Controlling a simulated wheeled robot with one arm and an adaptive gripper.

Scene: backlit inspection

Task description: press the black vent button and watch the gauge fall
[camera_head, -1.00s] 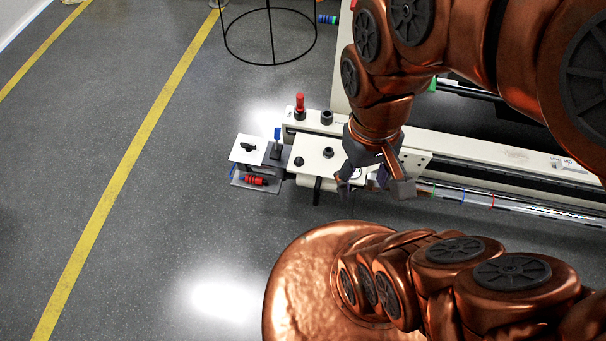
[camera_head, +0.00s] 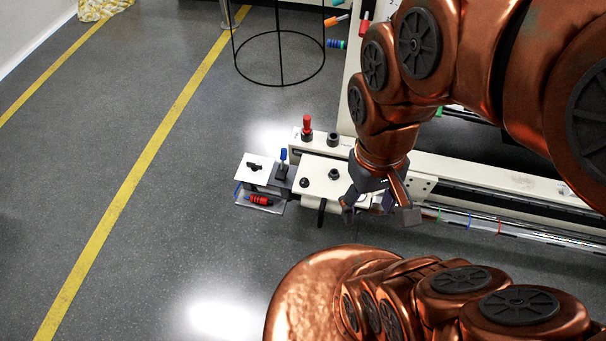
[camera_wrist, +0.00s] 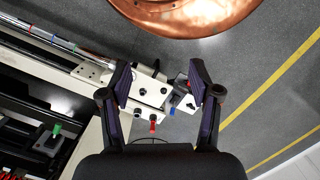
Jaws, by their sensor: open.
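Several small black round knobs stand on the end of a long bench. One black knob (camera_head: 334,174) and another black knob (camera_head: 304,183) are on a white plate (camera_head: 322,192), and a third black knob (camera_head: 333,139) is on the strip behind. I cannot tell which is the vent button. No gauge face can be made out. My gripper (camera_head: 378,212) is open and empty, right of the plate and apart from the knobs in the picture. In the wrist view, the white plate (camera_wrist: 150,82) shows between the spread fingers of my gripper (camera_wrist: 160,82).
A red-topped post (camera_head: 307,125) and a blue-topped lever (camera_head: 283,157) stand near the knobs. A red coiled part (camera_head: 260,199) lies at the bench's left end. A black wire stand (camera_head: 281,82) is behind. Grey floor left of the bench is open, with yellow lines (camera_head: 128,185).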

